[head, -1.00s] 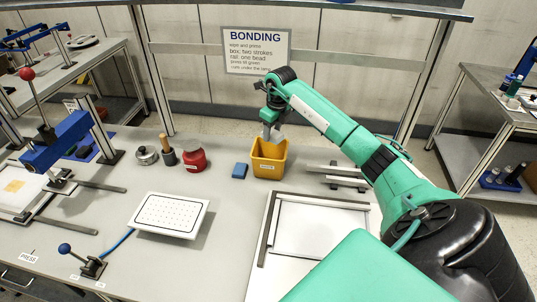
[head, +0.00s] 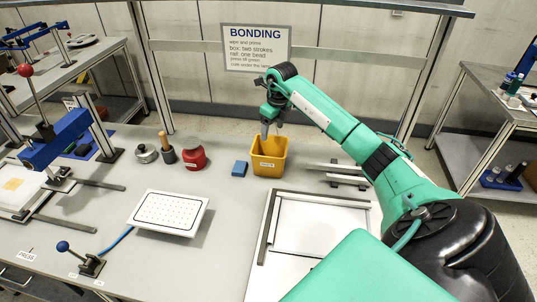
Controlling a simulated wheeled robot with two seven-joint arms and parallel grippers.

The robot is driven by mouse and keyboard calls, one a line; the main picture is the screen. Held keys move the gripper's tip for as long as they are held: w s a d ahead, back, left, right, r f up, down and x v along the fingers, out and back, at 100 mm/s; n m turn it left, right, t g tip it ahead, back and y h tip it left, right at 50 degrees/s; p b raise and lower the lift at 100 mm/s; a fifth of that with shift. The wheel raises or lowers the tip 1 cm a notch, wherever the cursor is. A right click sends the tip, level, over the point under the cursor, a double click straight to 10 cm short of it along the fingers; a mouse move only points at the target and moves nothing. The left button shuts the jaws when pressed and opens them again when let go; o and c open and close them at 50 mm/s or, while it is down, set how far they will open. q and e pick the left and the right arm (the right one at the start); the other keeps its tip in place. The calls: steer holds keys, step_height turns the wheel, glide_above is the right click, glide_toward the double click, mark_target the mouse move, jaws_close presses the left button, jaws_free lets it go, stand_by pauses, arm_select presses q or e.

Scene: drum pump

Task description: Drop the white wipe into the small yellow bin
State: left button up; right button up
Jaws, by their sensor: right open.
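The small yellow bin (head: 269,166) stands upright on the bench, with a small label on its front. My right gripper (head: 270,134) is just above the bin's opening, pointing down, with its jaws open and nothing seen between them. The white wipe cannot be made out; the inside of the bin is mostly hidden by its front wall. My left gripper is not in view.
A white framed plate (head: 315,228) is in front, and a white perforated plate (head: 170,213) front left.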

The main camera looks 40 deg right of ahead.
step_height(320, 180, up, 12)
steer(key=s+b, duration=0.2)
steer(key=shift+d+r+b, duration=0.15)
steer(key=shift+d+b, duration=0.05)
steer(key=shift+b, duration=0.2)
steer(key=shift+w, duration=0.1)
